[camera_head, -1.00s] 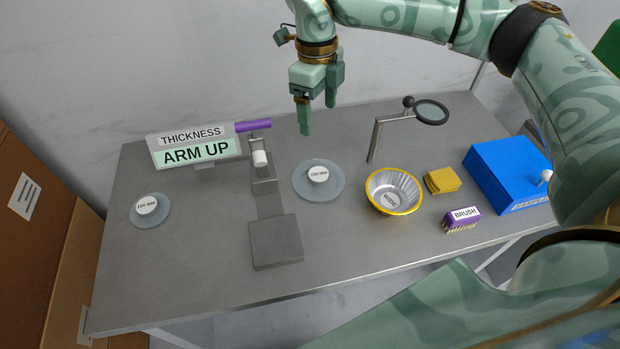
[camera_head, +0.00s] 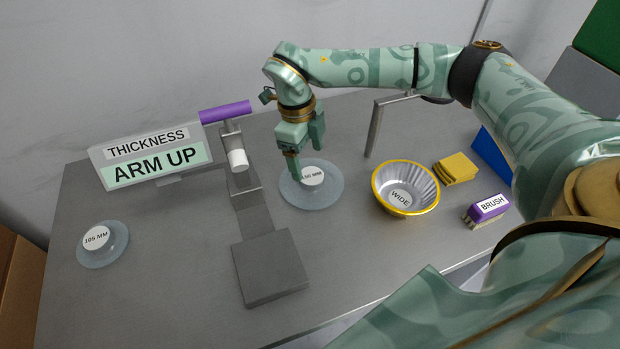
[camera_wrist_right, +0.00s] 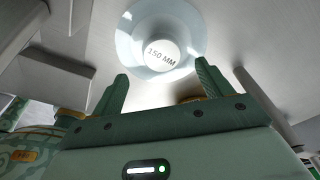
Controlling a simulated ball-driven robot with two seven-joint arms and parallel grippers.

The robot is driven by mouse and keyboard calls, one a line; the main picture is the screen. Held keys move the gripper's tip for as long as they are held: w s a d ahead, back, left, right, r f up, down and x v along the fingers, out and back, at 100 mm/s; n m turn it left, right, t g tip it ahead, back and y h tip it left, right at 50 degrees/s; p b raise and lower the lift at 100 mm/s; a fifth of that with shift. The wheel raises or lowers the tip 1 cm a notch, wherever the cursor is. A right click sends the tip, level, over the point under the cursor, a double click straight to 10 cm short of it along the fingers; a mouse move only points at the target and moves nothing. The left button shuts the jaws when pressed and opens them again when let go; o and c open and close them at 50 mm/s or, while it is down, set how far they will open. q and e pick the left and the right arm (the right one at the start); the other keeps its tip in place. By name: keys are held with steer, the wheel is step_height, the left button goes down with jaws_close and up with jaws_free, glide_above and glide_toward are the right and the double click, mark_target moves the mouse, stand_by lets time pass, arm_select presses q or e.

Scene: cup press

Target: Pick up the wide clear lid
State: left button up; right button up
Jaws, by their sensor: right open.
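The wide clear lid (camera_head: 328,196) lies flat on the grey table between the press and the bowl, its white knob labelled "150 MM". In the right wrist view the lid (camera_wrist_right: 130,48) shows ahead of the fingers, its knob beyond and between the two tips. My right gripper (camera_head: 308,164) is open and empty, pointing down at the lid's knob; one finger overlaps the knob's left side in the head view. In the wrist view my right gripper (camera_wrist_right: 161,72) has a clear gap between its fingers. I cannot tell whether it touches the lid. My left gripper is not in view.
The press (camera_head: 270,272) with its "ARM UP" sign (camera_head: 155,167) stands left of the lid. A smaller lid (camera_head: 103,256) lies far left. The "WIDE" bowl (camera_head: 425,185), yellow sponge pad (camera_head: 455,168), brush (camera_head: 487,210) and a partly hidden blue box (camera_head: 491,158) are right.

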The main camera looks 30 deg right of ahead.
mark_target(312, 175)
steer(key=shift+s+f, duration=0.15)
steer(key=shift+f, duration=0.35)
steer(key=f, duration=0.1)
steer(key=f+b, duration=0.1)
steer(key=f, duration=0.2)
steer(key=shift+s+d+f+b, duration=0.1)
steer(key=shift+d+f+b, duration=0.25)
steer(key=shift+b, duration=0.05)
steer(key=shift+r, duration=0.1)
steer(key=c, duration=1.1)
